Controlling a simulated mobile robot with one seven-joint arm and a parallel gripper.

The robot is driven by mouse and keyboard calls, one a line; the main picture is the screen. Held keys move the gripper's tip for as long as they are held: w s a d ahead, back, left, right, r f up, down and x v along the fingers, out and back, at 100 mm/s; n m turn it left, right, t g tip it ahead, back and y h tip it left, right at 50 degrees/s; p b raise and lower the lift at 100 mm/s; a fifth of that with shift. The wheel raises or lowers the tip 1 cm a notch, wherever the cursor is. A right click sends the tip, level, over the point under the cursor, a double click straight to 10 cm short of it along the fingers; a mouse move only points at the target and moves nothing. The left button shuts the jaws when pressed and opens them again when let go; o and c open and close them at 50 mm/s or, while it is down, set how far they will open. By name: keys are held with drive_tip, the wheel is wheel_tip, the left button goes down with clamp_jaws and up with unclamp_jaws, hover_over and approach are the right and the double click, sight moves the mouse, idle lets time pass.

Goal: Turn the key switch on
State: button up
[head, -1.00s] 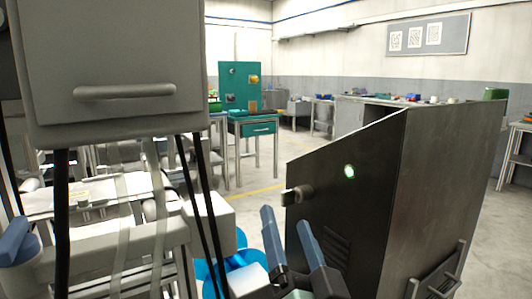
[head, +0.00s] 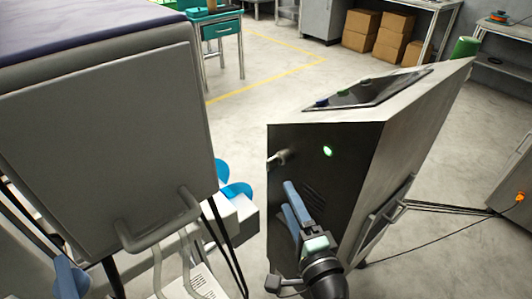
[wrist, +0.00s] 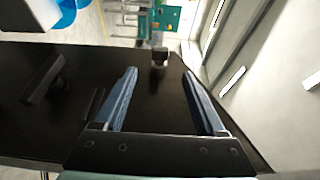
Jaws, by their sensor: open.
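The dark cabinet (head: 352,145) stands right of centre in the head view. A short round knob, which looks like the key switch (head: 281,157), sticks out from its dark left face. A lit green lamp (head: 327,151) is to its right. My gripper (head: 286,196) is open and empty in front of that face, with its blue fingers below the knob in the picture. In the wrist view the knob (wrist: 159,58) shows beyond the fingertips of my gripper (wrist: 160,72), between their lines and apart from them. Its turn position is too small to tell.
A grey machine panel with a bar handle (head: 160,225) fills the left of the head view. Blue round parts (head: 235,189) lie between it and the cabinet. A black handle-like part (wrist: 42,80) projects from the dark face. A cable (head: 430,245) runs along the floor at right.

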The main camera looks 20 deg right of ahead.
sight(272, 166)
drive_tip(key=w, duration=1.2)
drive_tip(key=shift+w+d, duration=0.1)
drive_tip(key=shift+d, duration=0.15)
clamp_jaws()
